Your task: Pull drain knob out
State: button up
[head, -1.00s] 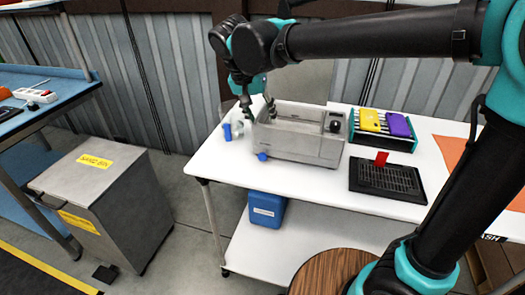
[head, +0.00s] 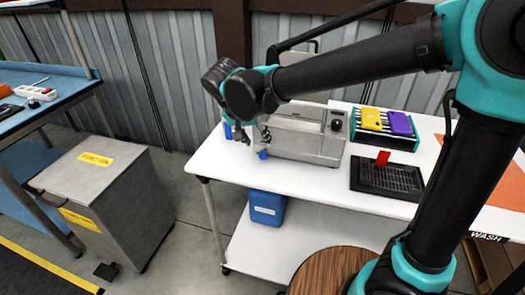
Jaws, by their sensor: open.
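The grey metal bath (head: 308,146) stands on the white table. A small blue knob (head: 263,154), which looks like the drain knob, sits low at the left end of its front. My gripper (head: 254,139) is open just above and slightly left of this knob, by the bath's left end. The fingertips are small here, and I cannot tell whether they touch the knob. My arm hides part of the bath's top and back left side. A black dial (head: 336,125) is on the bath's front right.
A blue object (head: 228,131) stands left of the bath, partly hidden by my gripper. A rack (head: 386,143) with yellow and purple pieces stands right, behind a black grated tray (head: 388,179). A blue container (head: 267,208) is on the lower shelf. The table front is clear.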

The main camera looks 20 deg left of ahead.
aim_at(262, 150)
jog(key=x, duration=0.7)
jog(key=shift+c, duration=0.5)
grip_shut()
